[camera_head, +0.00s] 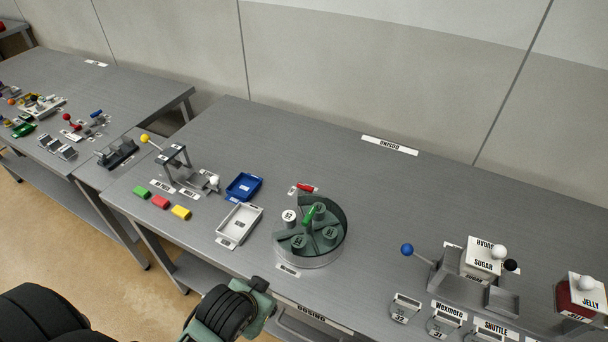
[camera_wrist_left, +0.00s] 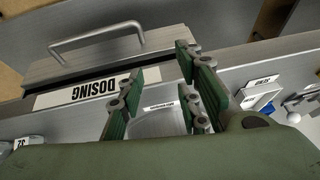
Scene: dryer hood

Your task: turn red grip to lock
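The red grip (camera_head: 305,187) is small and lies at the back edge of a round dark green device (camera_head: 333,239) on the grey table, next to small white labels. A green handle (camera_head: 309,213) stands on the device among several grey-green cylinders, partly ringed by a dark curved wall. My left gripper (camera_wrist_left: 165,88) is open and empty in the left wrist view, over the table's front edge near the DOSING label (camera_wrist_left: 92,88). The red grip cannot be made out in that view. In the head view its fingers cannot be made out. My right gripper is not in view.
A white tray (camera_head: 239,224) and a blue tray (camera_head: 243,186) stand left of the device. A sugar dispenser (camera_head: 472,264) with a blue-ball lever stands at the right. A drawer handle (camera_wrist_left: 97,37) juts from the front. The table between device and dispenser is clear.

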